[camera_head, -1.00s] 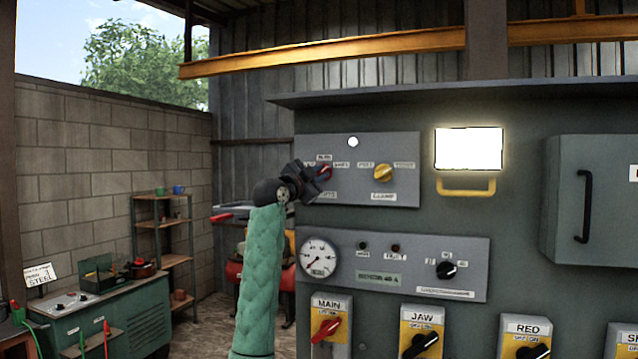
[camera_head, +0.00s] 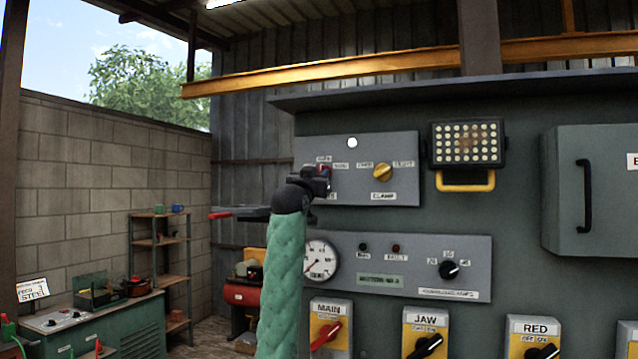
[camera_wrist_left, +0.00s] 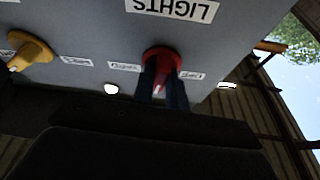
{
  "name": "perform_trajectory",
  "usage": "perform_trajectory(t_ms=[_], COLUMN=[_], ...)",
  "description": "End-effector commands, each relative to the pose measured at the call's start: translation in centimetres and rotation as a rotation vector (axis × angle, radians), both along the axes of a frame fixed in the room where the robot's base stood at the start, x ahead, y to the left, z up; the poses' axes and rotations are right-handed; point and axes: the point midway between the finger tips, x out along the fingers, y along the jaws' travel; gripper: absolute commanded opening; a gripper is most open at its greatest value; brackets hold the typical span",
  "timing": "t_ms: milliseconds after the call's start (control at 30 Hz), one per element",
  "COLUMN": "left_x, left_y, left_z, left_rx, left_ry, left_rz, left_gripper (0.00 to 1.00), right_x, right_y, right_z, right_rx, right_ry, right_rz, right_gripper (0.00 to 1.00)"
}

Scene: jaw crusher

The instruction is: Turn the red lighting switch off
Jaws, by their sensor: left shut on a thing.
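The red lighting switch (camera_head: 327,171) sits on the upper grey panel, left of the yellow clamp switch (camera_head: 383,173). My left gripper (camera_head: 322,182) is at this switch and hides part of it in the head view. In the left wrist view the red knob (camera_wrist_left: 162,57) is between my left gripper's two dark fingers (camera_wrist_left: 164,88), which are shut on it. The LIGHTS label (camera_wrist_left: 172,8) shows upside down there. The work lamp (camera_head: 467,145) on the cabinet is unlit, its rows of LEDs visible. My right gripper is not in view.
Below are a gauge (camera_head: 320,261), a black selector (camera_head: 449,270) and several rotary switches, such as the MAIN switch (camera_head: 326,333). A grey box with a handle (camera_head: 584,196) juts out at the right. A shelf (camera_head: 160,240) and green bench (camera_head: 95,325) stand left.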

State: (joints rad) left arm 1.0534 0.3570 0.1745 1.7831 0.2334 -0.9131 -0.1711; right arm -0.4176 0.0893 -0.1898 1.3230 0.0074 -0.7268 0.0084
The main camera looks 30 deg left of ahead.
Motion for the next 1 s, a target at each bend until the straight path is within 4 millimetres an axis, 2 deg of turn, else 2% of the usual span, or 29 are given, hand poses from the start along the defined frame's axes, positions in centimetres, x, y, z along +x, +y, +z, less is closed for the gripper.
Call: perform_trajectory(t_ms=[33,533,733,1000], left_x=[0.1,0.2,0.2,0.2], left_y=[-0.2,-0.4,-0.5,-0.5], left_z=[-0.5,-0.2,-0.1,0.1], left_rx=[-0.047,-0.509,-0.695,-0.916], left_ry=[-0.009,-0.119,-0.162,-0.216], left_rz=[-0.003,-0.004,-0.004,-0.002], left_gripper=[0.00,0.00,0.00,0.00], right_x=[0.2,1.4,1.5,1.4], right_y=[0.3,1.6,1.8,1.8], right_z=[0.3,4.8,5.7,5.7], right_rx=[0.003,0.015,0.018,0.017], right_ry=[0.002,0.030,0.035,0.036], right_rz=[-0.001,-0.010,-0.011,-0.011], right_gripper=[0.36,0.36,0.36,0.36])
